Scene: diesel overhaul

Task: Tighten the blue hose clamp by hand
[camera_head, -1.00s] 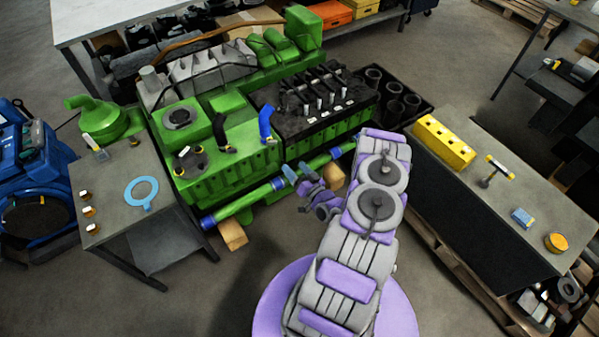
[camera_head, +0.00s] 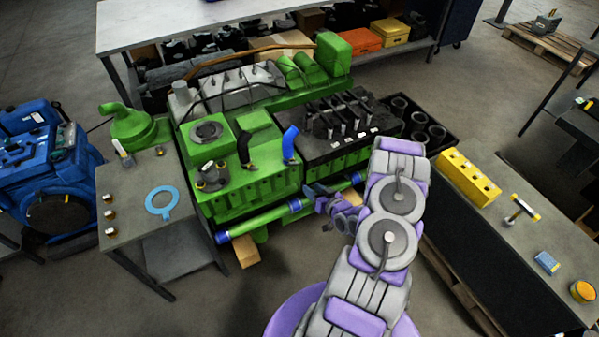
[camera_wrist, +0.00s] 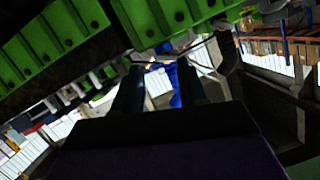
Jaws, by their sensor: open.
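A blue bent hose (camera_head: 290,143) stands on the front of the green engine block (camera_head: 240,185); a small clamp at its lower end is too small to make out clearly. Blue bands also ring the green pipe (camera_head: 265,219) along the engine's lower front. My gripper (camera_head: 314,192) is low in front of the engine, below and right of the blue hose, close to the pipe's middle blue band (camera_head: 295,205). In the wrist view my two dark fingers (camera_wrist: 160,82) are apart, with a blue part (camera_wrist: 175,98) showing between them, seemingly beyond the tips. I cannot tell any contact.
A grey table with a light blue ring gasket (camera_head: 161,201) stands at left, beside a blue machine (camera_head: 45,170). A bench at right holds a yellow block (camera_head: 468,177), a T-handled tool (camera_head: 521,208) and an orange tin (camera_head: 583,291).

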